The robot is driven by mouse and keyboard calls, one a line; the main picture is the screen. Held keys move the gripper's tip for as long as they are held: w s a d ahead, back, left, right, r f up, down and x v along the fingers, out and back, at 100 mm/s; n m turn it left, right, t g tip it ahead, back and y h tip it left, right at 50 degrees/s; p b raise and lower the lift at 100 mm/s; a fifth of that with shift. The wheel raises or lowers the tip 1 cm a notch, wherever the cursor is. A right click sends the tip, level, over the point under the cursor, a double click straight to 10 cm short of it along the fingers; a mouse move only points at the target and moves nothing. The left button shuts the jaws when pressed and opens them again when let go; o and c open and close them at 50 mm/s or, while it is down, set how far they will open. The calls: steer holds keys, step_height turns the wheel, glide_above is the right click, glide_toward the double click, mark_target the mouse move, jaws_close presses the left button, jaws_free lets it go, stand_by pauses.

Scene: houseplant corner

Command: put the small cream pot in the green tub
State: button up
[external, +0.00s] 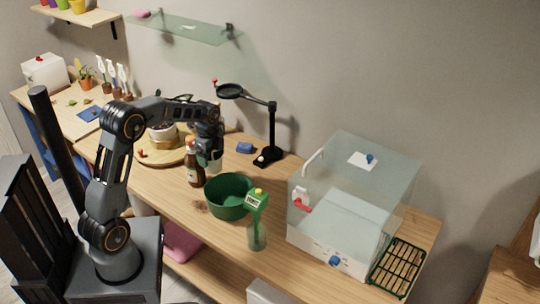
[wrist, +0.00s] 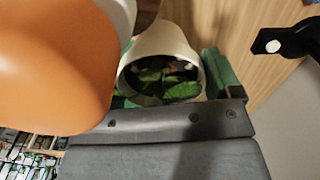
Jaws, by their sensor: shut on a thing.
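The small cream pot (wrist: 160,45), with green leaves inside its mouth, sits between the green finger pads of my gripper (wrist: 168,88) in the wrist view. My gripper (external: 210,160) is shut on it. In the external view the gripper points down beside a brown bottle, behind and left of the tub; the pot is mostly hidden there. The green tub (external: 228,210) stands on the wooden bench in front of the gripper, and its visible inside looks empty.
The brown bottle (external: 194,168) stands close to the gripper and tub. A green sign in a clear holder (external: 257,236) stands before the tub. A black magnifier lamp (external: 271,130) is behind; a clear tank (external: 350,200) is right. A large orange shape (wrist: 50,65) crowds the wrist view.

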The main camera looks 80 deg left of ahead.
step_height(320, 180, up, 9)
steer(key=shift+f, duration=0.15)
steer(key=d+r+m+b, duration=0.2)
steer(key=d+r+b, duration=0.15)
steer(key=d, duration=0.45)
steer(key=s+d+f+m+b, duration=0.1)
steer(key=s+d+f+m, duration=0.55)
steer(key=d, duration=0.35)
steer(key=m+p, duration=0.2)
glide_above(230, 204)
steer(key=shift+n, duration=0.25)
steer(key=shift+f, duration=6.5)
